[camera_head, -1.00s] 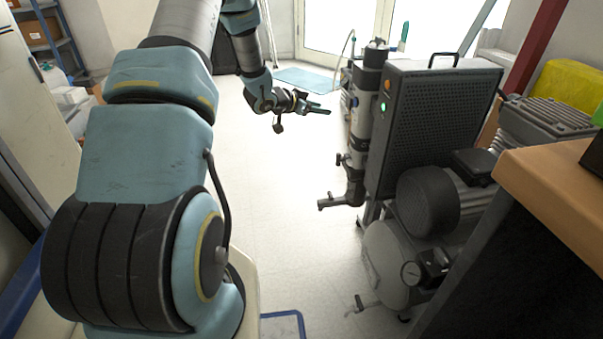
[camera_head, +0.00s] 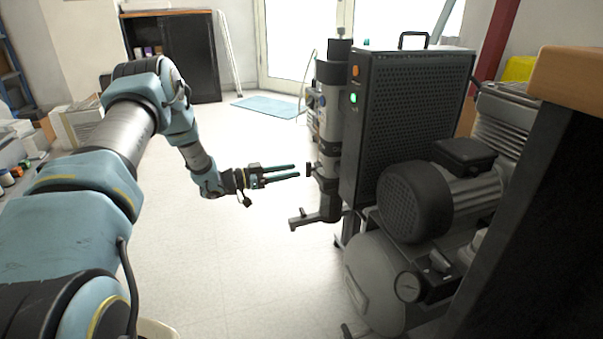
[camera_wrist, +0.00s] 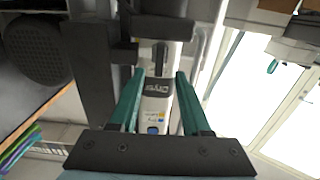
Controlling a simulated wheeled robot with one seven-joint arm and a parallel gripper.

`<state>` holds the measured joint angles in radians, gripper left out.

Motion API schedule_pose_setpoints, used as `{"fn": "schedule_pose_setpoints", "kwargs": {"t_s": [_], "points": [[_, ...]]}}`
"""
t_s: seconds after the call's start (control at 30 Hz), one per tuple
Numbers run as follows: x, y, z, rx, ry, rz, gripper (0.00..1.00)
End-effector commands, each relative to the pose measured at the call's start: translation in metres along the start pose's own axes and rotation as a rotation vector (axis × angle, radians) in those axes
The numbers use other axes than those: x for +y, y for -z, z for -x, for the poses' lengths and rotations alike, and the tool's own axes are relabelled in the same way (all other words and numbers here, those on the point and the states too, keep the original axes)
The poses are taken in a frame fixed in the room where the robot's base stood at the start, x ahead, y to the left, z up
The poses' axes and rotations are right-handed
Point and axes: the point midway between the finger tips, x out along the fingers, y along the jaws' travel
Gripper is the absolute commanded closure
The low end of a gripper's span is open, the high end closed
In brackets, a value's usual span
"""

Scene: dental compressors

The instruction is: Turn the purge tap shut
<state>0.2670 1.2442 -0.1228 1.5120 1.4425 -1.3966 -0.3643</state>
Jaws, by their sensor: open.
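A dryer column (camera_head: 328,120) stands upright on the left side of the black perforated cabinet. A small dark knob (camera_head: 308,170) sticks out from its lower part. Below it, a dark outlet pipe with a tap (camera_head: 302,219) points left. No label shows which one is the purge tap, and whether either is open or shut cannot be told. My gripper (camera_head: 297,171) is open and empty, its fingers pointing right at the column, just left of the knob. In the wrist view, a small dark part (camera_wrist: 160,58) shows between the green fingertips, in front of the labelled column (camera_wrist: 156,100).
The black cabinet (camera_head: 405,120) has a green lamp. A wooden-topped bench (camera_head: 570,75) is at the right. The floor left of the column is clear.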

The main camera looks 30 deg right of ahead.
Motion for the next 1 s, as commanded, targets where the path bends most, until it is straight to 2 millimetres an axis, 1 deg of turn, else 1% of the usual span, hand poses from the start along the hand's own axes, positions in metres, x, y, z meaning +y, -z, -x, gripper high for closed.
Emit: {"fn": "schedule_pose_setpoints", "kwargs": {"t_s": [0.03, 0.1, 0.2, 0.3, 0.43, 0.67, 0.77, 1.0], "points": [[0.0, -0.002, -0.009, 0.001, -0.002, -0.002, 0.53], [0.001, -0.002, -0.021, 0.0, -0.002, -0.002, 0.53], [0.0, -0.002, -0.034, 0.0, 0.0, -0.001, 0.53], [0.0, -0.001, -0.043, -0.001, 0.0, -0.001, 0.53], [0.0, 0.0, -0.048, -0.001, 0.0, -0.001, 0.53], [0.0, 0.0, -0.048, -0.001, 0.001, 0.0, 0.53], [0.0, 0.0, -0.048, -0.001, 0.001, 0.0, 0.61], [0.0, 0.0, -0.048, -0.001, 0.001, 0.0, 0.89]]}}
